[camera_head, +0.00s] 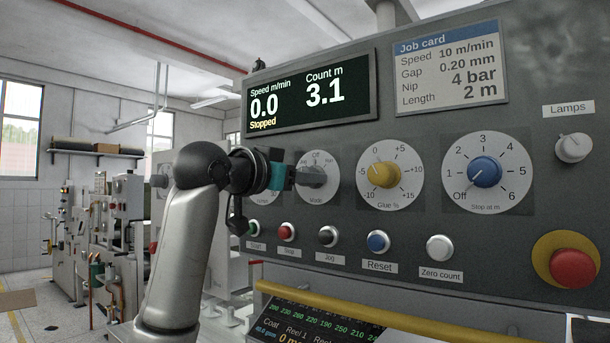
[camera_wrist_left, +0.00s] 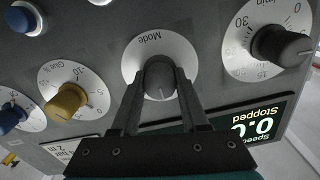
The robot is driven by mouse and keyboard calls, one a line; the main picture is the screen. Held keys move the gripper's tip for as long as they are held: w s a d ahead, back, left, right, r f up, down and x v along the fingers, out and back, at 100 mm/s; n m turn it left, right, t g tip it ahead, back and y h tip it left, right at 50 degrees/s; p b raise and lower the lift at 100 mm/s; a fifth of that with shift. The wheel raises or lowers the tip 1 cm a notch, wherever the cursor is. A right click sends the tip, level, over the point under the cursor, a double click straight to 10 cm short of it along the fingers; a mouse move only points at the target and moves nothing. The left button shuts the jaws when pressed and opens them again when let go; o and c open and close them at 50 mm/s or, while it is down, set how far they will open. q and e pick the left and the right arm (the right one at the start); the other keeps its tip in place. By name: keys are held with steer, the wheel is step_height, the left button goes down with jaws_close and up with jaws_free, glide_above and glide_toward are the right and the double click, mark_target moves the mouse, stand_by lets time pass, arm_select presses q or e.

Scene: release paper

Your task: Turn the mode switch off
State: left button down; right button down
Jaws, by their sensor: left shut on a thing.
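The mode switch is a dark grey knob on a round white dial (camera_head: 329,191), marked Off at the top and Run at the right in the head view. My left gripper (camera_head: 308,177) reaches it from the left and covers much of it there. In the left wrist view, which is upside down, the mode switch (camera_wrist_left: 160,76) sits between the two fingers of my left gripper (camera_wrist_left: 159,84), shut on its sides. A pale line on the knob points down there, toward the display side, where Off lies. My right gripper is not in view.
The display (camera_head: 311,93) reads 0.0, 3.1 and Stopped. A yellow Glue knob (camera_head: 384,174) and a blue Stop-at knob (camera_head: 484,172) are to the right. Push buttons line the panel below, with a red emergency button (camera_head: 573,268) at lower right. A yellow rail (camera_head: 340,308) runs beneath.

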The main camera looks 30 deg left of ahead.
arm_select(q)
steer(key=shift+f, duration=0.15)
steer(key=shift+c, duration=2.1)
jaws_free()
steer(key=s+a+b, duration=0.1)
steer(key=s+b, duration=0.1)
steer(key=s, duration=1.3)
steer(key=shift+s+a, duration=0.1)
steer(key=shift+s, duration=0.05)
